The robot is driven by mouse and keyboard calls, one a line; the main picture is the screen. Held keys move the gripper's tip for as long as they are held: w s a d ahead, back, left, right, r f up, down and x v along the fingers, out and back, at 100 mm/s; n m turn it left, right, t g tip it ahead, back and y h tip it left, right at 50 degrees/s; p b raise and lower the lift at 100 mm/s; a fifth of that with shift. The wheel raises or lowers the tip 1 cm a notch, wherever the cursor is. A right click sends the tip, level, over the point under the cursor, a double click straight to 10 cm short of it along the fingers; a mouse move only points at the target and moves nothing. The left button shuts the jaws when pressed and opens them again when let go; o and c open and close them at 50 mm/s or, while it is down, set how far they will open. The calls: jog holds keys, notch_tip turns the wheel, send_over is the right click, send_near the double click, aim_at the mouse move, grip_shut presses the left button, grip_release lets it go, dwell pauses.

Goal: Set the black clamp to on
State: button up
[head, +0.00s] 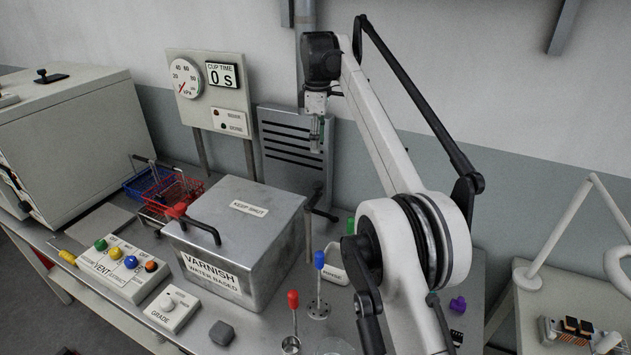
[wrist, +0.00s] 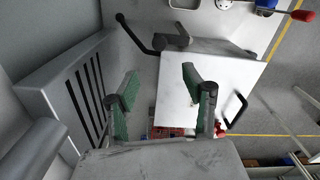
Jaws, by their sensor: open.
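A black bent lever (head: 318,212) with a knobbed end stands at the right rear side of the metal varnish box (head: 232,272). In the wrist view the lever (wrist: 133,36) reaches left from a dark mount beside the box's pale lid (wrist: 222,75). A black handle-like fitting (head: 45,76) also sits on the large cabinet at the far left; I cannot tell for sure which of these is the black clamp. My gripper (head: 317,148) hangs above and behind the box, apart from both. In the wrist view its green-padded fingers (wrist: 158,82) are open and empty.
A slotted grey panel (head: 292,148) stands behind my gripper. A gauge board (head: 210,92) rises at the back. Wire baskets (head: 165,190), a button box (head: 123,268) and red- and blue-handled tools (head: 319,262) surround the varnish box. There is open air above the lid.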

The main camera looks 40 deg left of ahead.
aim_at(317, 183)
notch_tip(317, 183, down, 14)
jog(key=shift+r+p, duration=0.1)
jog(key=shift+p, duration=0.25)
dwell(0.4)
grip_shut()
